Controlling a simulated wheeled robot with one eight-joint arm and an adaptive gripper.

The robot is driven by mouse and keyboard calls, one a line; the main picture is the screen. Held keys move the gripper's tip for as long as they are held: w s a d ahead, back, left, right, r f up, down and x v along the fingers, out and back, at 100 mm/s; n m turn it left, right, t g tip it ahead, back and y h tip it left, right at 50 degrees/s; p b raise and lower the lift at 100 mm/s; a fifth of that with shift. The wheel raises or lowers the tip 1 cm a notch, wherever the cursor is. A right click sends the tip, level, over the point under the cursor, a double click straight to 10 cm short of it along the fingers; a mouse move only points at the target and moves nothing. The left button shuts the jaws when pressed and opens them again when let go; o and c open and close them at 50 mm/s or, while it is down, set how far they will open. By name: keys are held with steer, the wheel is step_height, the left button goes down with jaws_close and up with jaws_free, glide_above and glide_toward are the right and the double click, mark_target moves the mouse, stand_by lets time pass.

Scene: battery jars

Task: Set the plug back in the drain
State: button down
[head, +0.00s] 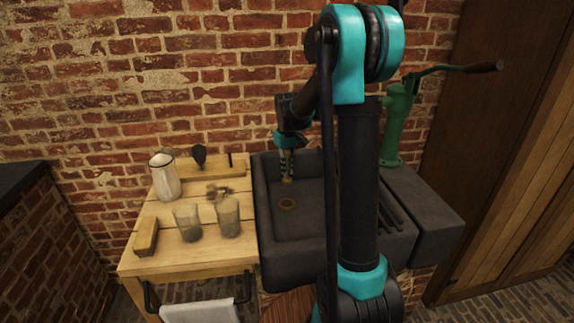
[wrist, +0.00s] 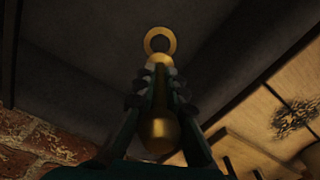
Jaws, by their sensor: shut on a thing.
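The dark stone sink (head: 312,238) stands at the middle of the head view. Its drain (head: 287,203) is a brass ring in the basin floor, and shows in the wrist view (wrist: 147,42) beyond the fingertips. My gripper (head: 287,170) is above the basin, pointing down, a little behind the drain in the head view. It is shut on the brass plug (head: 287,179). In the wrist view the plug's rounded brass end (wrist: 160,132) shows between the fingers of my gripper (wrist: 160,85). The plug looks clear of the basin floor; the exact gap is hard to tell.
A green hand pump (head: 394,130) stands at the sink's back right. A brick wall is behind.

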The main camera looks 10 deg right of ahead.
steer(key=shift+f, duration=5.35)
steer(key=c, duration=1.5)
jaws_free()
